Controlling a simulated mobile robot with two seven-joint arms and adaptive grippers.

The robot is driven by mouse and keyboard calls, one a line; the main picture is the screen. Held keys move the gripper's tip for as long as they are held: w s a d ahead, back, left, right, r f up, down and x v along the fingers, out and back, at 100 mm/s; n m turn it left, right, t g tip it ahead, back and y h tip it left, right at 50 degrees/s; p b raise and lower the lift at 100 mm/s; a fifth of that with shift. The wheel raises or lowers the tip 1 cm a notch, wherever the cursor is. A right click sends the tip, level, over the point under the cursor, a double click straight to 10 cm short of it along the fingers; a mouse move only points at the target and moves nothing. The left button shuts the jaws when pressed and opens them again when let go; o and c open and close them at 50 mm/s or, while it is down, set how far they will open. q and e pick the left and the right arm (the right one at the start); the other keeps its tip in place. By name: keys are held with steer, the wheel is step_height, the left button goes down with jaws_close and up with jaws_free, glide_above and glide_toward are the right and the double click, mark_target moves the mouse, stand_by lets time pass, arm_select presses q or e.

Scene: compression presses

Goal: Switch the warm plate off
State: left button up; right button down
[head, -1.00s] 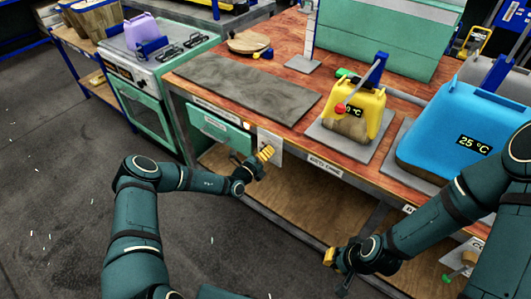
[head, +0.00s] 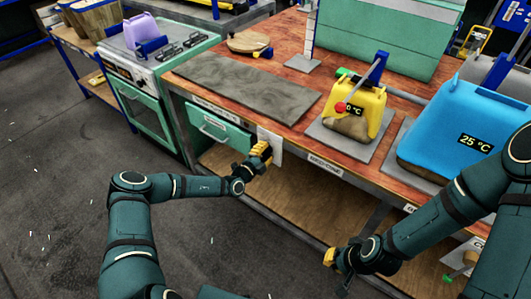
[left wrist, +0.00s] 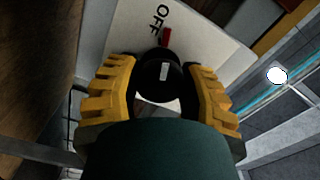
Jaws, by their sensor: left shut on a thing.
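A pale switch panel (head: 277,150) is on the front of the wooden bench, below the top's edge. In the left wrist view the panel (left wrist: 208,30) carries the word OFF and a red mark (left wrist: 166,37). A round black knob (left wrist: 157,84) with a white mark sits below them, and the white mark roughly lines up with the red one. My left gripper (head: 260,153) is shut on the knob, one yellow finger on each side; it also fills the left wrist view (left wrist: 158,95).
A grey slab (head: 245,85) lies on the bench top. A yellow container (head: 368,101) with a 0 °C display and a blue one (head: 435,128) reading 25 °C stand to the right. A green drawer (head: 218,130) is left of the panel. The floor at left is clear.

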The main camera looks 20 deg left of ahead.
arm_select(q)
steer(key=shift+n, duration=1.1)
steer(key=o, duration=1.2)
steer(key=shift+s, duration=0.15)
steer(key=v, duration=1.1)
steer(key=shift+s+a, duration=0.15)
steer(key=shift+s, duration=0.2)
